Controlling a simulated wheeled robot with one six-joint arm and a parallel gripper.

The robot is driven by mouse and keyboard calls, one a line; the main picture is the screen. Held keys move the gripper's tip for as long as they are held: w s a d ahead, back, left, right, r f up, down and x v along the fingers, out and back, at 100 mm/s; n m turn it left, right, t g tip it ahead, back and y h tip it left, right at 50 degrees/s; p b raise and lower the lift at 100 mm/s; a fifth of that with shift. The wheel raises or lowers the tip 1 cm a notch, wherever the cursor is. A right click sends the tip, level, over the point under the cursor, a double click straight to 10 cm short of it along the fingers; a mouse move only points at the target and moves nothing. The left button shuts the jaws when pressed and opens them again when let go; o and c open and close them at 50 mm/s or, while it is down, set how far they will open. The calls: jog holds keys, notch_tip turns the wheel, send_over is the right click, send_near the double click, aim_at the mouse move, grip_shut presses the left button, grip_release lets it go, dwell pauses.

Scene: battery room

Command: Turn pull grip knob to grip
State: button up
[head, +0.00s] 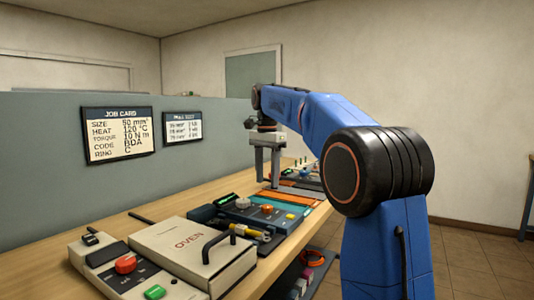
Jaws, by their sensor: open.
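My gripper (267,183) hangs from my blue arm with its two grey fingers pointing down. The fingers are apart, with nothing visible between them. It is above the far part of the bench, near an orange strip. Behind and right of it is a panel with several small knobs (304,171), partly hidden by my arm. A teal device (228,215) nearer to me has an orange knob (267,209) and a yellow button. I cannot tell which knob is the pull grip knob; labels are too small to read.
The wooden bench (120,223) runs along a grey partition with a job card (117,133) and a smaller card (182,127). Shelf items sit below.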

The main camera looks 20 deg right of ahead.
notch_tip(320, 180, up, 8)
jog(key=shift+r, duration=0.2)
dwell(0.6)
jog(key=s+a+f+n+t, duration=0.1)
jog(key=s+a+f+n, duration=0.15)
jog(key=s+f, duration=0.45)
jog(key=s+a+f+n+t, duration=0.1)
jog(key=s+f+n, duration=0.25)
jog(key=s, duration=0.85)
jog(key=s+a+f+n+t, duration=0.1)
jog(key=s+f+n, duration=0.7)
jog(key=s+f, duration=1.2)
notch_tip(320, 180, down, 4)
jog(key=shift+s+a+f+t, duration=0.15)
jog(key=shift+s+t, duration=0.1)
jog(key=shift+t, duration=0.65)
